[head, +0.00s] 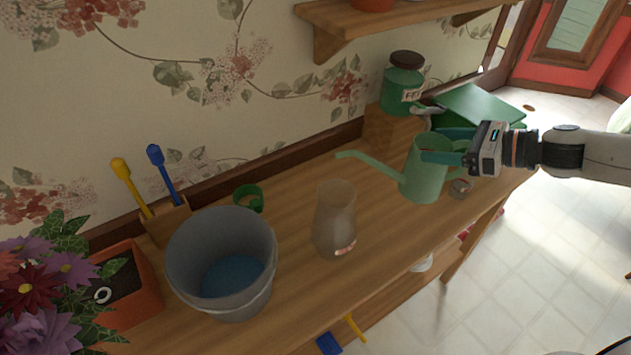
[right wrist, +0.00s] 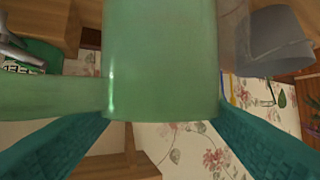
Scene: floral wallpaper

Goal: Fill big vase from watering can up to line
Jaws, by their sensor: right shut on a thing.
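The green watering can (head: 422,172) is upright at the right part of the wooden bench, its long spout pointing left. My right gripper (head: 445,146) is shut on the can from the right. In the right wrist view the can's green body (right wrist: 160,70) fills the middle between my two teal fingers (right wrist: 162,135). The big vase (head: 334,220) is translucent, stands upright left of the can and has a small reddish mark low on its front. I cannot make out any water in it. The spout tip is apart from the vase, behind its upper right. My left gripper is not in view.
A grey bucket (head: 222,262) with blue inside stands left of the vase, and a green cup (head: 248,197) is behind it. A potted plant (head: 123,290) is at the far left. A green jar (head: 403,85) stands on a wooden block behind the can. A shelf (head: 390,30) juts out above.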

